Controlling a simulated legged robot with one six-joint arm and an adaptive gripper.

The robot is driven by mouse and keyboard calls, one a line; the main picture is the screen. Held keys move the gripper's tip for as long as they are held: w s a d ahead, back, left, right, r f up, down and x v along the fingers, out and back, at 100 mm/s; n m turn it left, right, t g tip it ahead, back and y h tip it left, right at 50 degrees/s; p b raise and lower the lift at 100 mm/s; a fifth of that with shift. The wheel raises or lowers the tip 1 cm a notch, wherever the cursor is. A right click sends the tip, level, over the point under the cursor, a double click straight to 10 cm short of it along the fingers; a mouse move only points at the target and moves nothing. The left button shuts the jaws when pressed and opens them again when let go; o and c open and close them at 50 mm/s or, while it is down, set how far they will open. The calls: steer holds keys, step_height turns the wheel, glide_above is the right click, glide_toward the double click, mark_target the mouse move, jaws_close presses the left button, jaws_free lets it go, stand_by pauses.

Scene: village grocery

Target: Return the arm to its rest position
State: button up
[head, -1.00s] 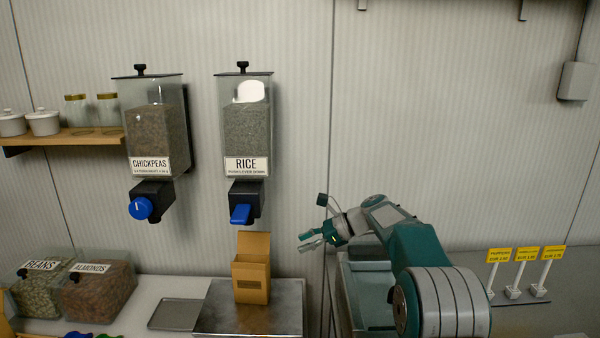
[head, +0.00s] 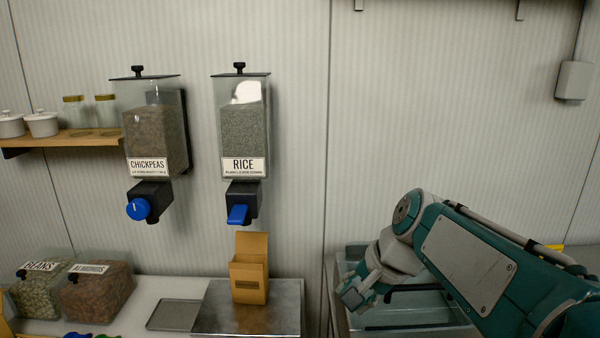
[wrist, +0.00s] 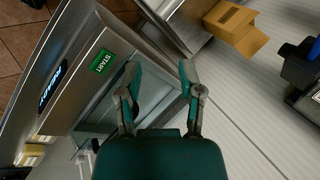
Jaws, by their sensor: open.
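My gripper (wrist: 158,80) is open and empty in the wrist view, its two teal fingertips apart with nothing between them. In the head view my gripper (head: 360,291) hangs low at the end of my folded arm, over the grey metal machine (head: 336,287) at the right. The fingertips are hard to make out there. The wrist view shows the machine's front with a green START label (wrist: 102,61) to the left of the fingers.
An open cardboard box (head: 249,279) stands on a metal plate (head: 270,316) under the rice dispenser (head: 243,132). The chickpeas dispenser (head: 153,130) hangs to its left. Bins of beans (head: 38,293) and almonds (head: 95,292) stand at the lower left.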

steer(key=s+d+f+n+t+h, duration=0.1)
steer(key=s+d+f+n+h, duration=0.1)
steer(key=s, duration=0.6)
steer(key=s+d+f+n+t+h, duration=0.1)
steer(key=s+d+f+n, duration=0.3)
steer(key=s, duration=0.4)
steer(key=shift+d+n+h, duration=0.25)
steer(key=shift+n+h, duration=0.45)
steer(key=shift+a, duration=0.1)
